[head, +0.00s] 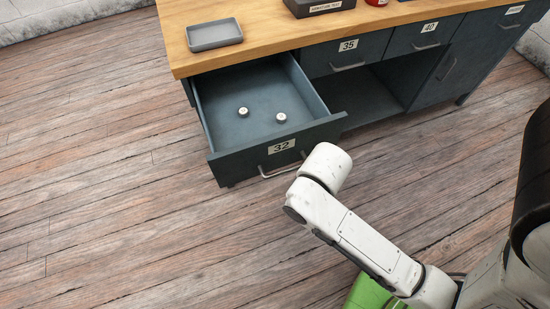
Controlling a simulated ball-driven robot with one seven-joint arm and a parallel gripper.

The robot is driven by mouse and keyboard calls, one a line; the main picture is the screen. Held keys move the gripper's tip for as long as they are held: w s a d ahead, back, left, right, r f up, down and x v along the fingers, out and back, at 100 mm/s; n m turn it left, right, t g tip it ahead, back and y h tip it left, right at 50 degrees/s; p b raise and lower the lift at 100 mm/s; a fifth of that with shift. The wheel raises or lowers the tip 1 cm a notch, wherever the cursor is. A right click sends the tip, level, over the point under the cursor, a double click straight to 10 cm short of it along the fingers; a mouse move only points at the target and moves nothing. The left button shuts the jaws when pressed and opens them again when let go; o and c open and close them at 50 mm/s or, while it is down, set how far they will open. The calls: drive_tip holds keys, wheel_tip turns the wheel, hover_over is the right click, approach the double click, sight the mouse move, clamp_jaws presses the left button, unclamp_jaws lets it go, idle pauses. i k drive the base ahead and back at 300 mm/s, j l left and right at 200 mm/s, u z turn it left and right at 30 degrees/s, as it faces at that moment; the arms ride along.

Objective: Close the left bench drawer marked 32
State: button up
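The left bench drawer marked 32 (238,165) is pulled well out of the bench in the head view. Its dark grey-blue front carries a white label reading 32 (281,146) and a metal bar handle (278,173). Two small round pale pieces (243,111) lie on the drawer floor, apart from each other. My white arm reaches up from the lower right, and its rounded link end appears just right of the handle in the picture. No gripper fingers show, so I cannot see my gripper's state.
The wooden bench top (270,32) bears a grey tray (214,34) and a dark labelled bin (318,6). Drawers 35 (345,53) and 40 (424,36) look shut, above an open bay (360,95). Plank floor left and in front is clear. A green object (370,294) is partly behind my arm.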

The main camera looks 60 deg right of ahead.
sight(256, 146)
drive_tip(key=l+u, duration=0.1)
drive_tip(key=u, duration=0.3)
drive_tip(key=l+u, duration=0.1)
drive_tip(key=u, duration=0.7)
drive_tip(key=l+u, duration=0.15)
drive_tip(key=u, duration=0.7)
drive_tip(key=k+z, duration=0.1)
drive_tip(key=z, duration=0.3)
drive_tip(key=k+z, duration=0.1)
drive_tip(key=z, duration=0.3)
drive_tip(key=k+l+z, duration=0.1)
drive_tip(key=z, duration=0.25)
drive_tip(key=k+j+z, duration=0.1)
drive_tip(key=z, duration=0.25)
drive_tip(key=k+z, duration=0.15)
drive_tip(key=z, duration=0.25)
drive_tip(key=k+z, duration=0.15)
drive_tip(key=z, duration=0.2)
